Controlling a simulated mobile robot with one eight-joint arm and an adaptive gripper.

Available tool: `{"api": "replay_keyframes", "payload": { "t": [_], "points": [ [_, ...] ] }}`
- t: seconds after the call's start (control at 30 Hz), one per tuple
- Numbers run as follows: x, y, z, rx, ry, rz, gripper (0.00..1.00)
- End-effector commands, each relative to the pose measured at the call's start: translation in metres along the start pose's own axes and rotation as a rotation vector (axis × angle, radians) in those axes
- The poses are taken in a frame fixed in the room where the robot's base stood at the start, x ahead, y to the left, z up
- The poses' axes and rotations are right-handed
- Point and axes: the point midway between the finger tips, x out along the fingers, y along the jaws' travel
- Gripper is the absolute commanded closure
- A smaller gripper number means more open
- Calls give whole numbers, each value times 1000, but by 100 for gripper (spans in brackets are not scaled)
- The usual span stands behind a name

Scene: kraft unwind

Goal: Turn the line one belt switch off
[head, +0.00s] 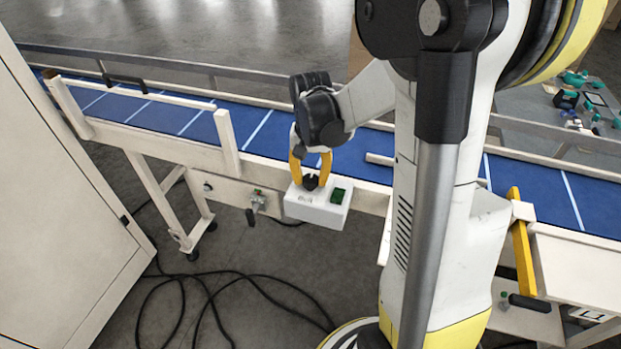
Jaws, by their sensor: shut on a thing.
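A white switch box (322,212) is mounted on the front side of the blue conveyor belt (352,154). On its top sit a black rotary knob (311,183) and a green square button or lamp (338,195). The small marking beside the knob is too small to read. My gripper (310,178), with yellow fingers, reaches down from above and is shut on the black knob. Its fingers partly hide the knob, so I cannot tell which way the knob points.
A smaller control with a lever (256,204) sits left of the box on the conveyor side. A white cabinet (62,200) stands at the left. Black cables (225,285) lie on the floor. A yellow lever (522,245) is at the right. A table with teal items (565,100) stands behind.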

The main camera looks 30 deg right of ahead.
Motion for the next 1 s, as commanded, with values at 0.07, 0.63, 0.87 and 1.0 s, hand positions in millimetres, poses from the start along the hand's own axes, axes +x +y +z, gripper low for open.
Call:
{"api": "replay_keyframes", "payload": {
  "t": [0.07,0.63,0.87,1.0],
  "points": [
    [0,0,0,18,-1,0,95],
    [0,0,0,42,0,0,59],
    [0,0,0,41,0,0,41],
    [-1,0,0,41,0,0,41]
  ]
}}
